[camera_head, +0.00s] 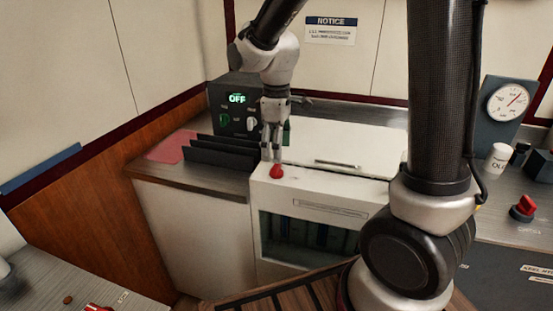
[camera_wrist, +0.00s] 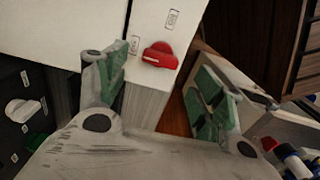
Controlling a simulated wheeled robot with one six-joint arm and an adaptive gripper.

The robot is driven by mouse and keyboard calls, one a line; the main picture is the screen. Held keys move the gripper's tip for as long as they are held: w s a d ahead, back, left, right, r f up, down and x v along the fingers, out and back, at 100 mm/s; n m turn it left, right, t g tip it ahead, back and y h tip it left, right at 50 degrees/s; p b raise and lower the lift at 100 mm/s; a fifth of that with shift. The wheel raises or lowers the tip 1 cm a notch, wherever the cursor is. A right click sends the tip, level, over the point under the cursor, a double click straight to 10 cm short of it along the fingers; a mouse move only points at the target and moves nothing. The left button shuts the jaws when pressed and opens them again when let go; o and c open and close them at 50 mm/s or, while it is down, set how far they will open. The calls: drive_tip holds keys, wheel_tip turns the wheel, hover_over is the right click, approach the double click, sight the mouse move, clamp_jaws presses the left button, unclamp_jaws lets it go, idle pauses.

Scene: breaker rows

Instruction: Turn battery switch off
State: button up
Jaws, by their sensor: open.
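A red rotary switch (camera_head: 276,171) sits on the top front of a white cabinet (camera_head: 330,186). It also shows in the wrist view as a red knob (camera_wrist: 160,55) on a white surface, with small labels beside it too small to read. My gripper (camera_head: 272,157) points down just above the red switch in the head view. In the wrist view my gripper (camera_wrist: 160,90) is open, its two green-padded fingers apart, with the knob beyond the gap between them. Nothing is held. I cannot tell whether the fingers touch the switch.
A dark panel (camera_head: 230,105) with a green OFF display and knobs stands behind my gripper. Black upright dividers (camera_head: 215,158) are close on the left. Another red knob (camera_head: 523,206) sits on the right counter, near a gauge (camera_head: 508,102) and a white jar (camera_head: 497,158).

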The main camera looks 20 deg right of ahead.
sight(276, 164)
wheel_tip(276, 164, up, 7)
idle(0.3)
drive_tip(key=shift+r, duration=0.1)
drive_tip(key=s+d+r+m+t, duration=0.2)
drive_tip(key=s+d+m, duration=0.3)
drive_tip(key=s+d, duration=0.2)
drive_tip(key=s+d+r+m+t, duration=0.2)
drive_tip(key=s+d+m, duration=0.4)
drive_tip(key=s, duration=0.6)
drive_tip(key=shift+d+r, duration=0.2)
drive_tip(key=shift+d, duration=0.65)
drive_tip(key=shift+s, duration=0.1)
